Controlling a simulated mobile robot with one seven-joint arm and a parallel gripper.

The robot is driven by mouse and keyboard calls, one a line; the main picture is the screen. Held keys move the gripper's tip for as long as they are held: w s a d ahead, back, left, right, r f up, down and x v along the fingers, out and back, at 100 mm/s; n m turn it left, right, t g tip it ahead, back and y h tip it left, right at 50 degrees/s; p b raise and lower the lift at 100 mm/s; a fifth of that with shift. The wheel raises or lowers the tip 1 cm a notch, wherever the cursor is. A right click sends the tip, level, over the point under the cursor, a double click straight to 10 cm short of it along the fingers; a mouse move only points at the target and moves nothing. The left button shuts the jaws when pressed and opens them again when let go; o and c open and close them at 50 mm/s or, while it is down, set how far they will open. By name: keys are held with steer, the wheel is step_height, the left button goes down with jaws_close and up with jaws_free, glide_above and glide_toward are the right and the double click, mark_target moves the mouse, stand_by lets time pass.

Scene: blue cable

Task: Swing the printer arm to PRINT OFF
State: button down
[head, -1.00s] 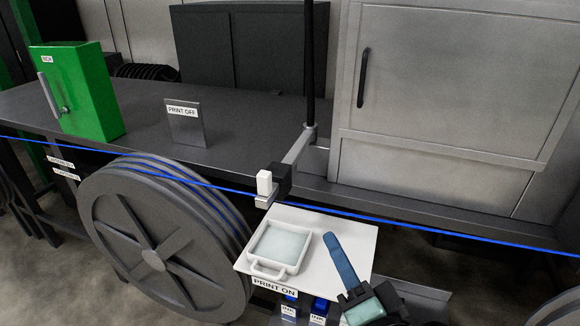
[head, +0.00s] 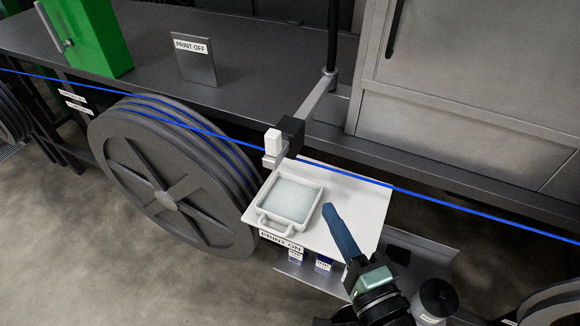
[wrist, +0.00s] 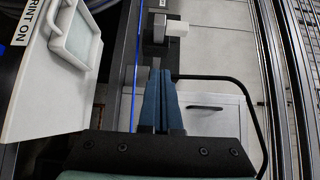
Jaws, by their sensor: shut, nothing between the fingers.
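The printer arm (head: 316,98) is a grey bar reaching forward from a dark upright post, with a black block (head: 291,133) and a white knob (head: 273,141) at its end. It hangs over the blue cable (head: 405,191), on the PRINT ON side. The white knob also shows in the wrist view (wrist: 177,29). The PRINT OFF plate (head: 195,60) stands on the bench, left of the arm. The PRINT ON label (head: 281,241) is on the white shelf's front edge. My gripper (head: 331,208) has blue fingers, shut and empty, below and right of the knob, apart from it.
A white-framed tray (head: 290,200) with a handle sits on the white shelf (head: 352,222), left of my gripper. A large cable reel (head: 165,190) stands at left. A green box (head: 88,38) is on the bench (head: 130,65). The bench between PRINT OFF and the arm is clear.

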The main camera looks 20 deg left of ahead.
mark_target(281, 156)
steer(key=p+x, duration=0.2)
steer(key=x, duration=0.2)
steer(key=s+a+p+x, duration=0.1)
steer(key=x, duration=0.3)
steer(key=s+a+p+x, duration=0.1)
steer(key=p+x, duration=0.1)
steer(key=x, duration=0.1)
steer(key=shift+w+a+r+p, duration=0.1)
steer(key=shift+w+a+p, duration=0.2)
steer(key=shift+a, duration=0.05)
steer(key=shift+a, duration=0.1)
